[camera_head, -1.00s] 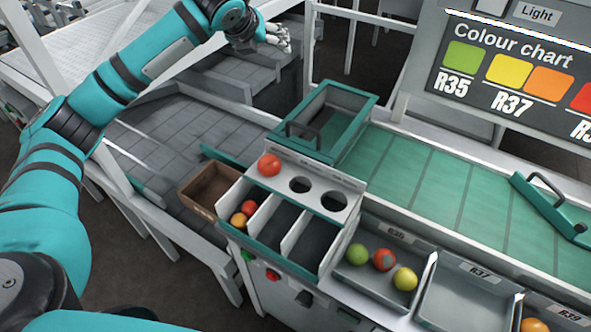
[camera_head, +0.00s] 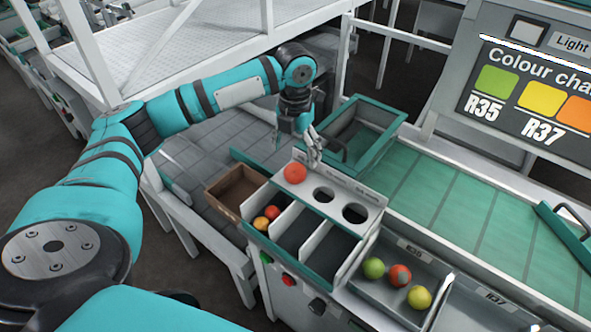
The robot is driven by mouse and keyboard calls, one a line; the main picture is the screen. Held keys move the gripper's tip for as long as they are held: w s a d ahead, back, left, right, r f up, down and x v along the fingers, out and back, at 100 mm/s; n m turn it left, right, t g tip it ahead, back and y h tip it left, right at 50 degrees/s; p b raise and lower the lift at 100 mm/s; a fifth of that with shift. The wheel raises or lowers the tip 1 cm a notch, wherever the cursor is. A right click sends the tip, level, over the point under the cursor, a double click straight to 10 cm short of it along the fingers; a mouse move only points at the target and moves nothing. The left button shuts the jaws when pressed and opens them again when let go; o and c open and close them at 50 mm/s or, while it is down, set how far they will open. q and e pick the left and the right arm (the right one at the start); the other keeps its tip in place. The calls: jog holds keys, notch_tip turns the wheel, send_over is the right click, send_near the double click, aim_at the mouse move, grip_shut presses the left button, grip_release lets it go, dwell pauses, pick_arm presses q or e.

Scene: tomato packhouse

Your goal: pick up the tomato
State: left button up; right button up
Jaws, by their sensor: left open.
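A red-orange tomato (camera_head: 294,173) sits at the leftmost hole of the pale sizing plate (camera_head: 338,199), at the top of the sorting station. My left gripper (camera_head: 315,160) is open and points down just behind and to the right of this tomato. Whether a finger touches the tomato cannot be told. Two more tomatoes, one red (camera_head: 271,212) and one orange (camera_head: 261,223), lie in the left compartment below the plate. A green tomato (camera_head: 374,267), a red tomato (camera_head: 399,275) and a yellow tomato (camera_head: 419,297) lie in the R35 tray. My right gripper is not in view.
A green-framed bin (camera_head: 398,112) with a handle stands right behind the gripper. A brown box (camera_head: 212,187) stands left of the compartments. The green belt (camera_head: 470,190) is bare, and the colour chart (camera_head: 535,95) stands behind it.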

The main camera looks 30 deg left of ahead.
aim_at(295, 166)
pick_arm(q)
jog(key=shift+f, duration=0.8)
notch_tip(295, 166, down, 5)
jog(key=shift+w+a+r+p, duration=0.1)
jog(key=shift+w+a+p, duration=0.05)
jog(key=shift+p, duration=0.9)
jog(key=shift+f, duration=0.25)
jog(key=c, duration=0.9)
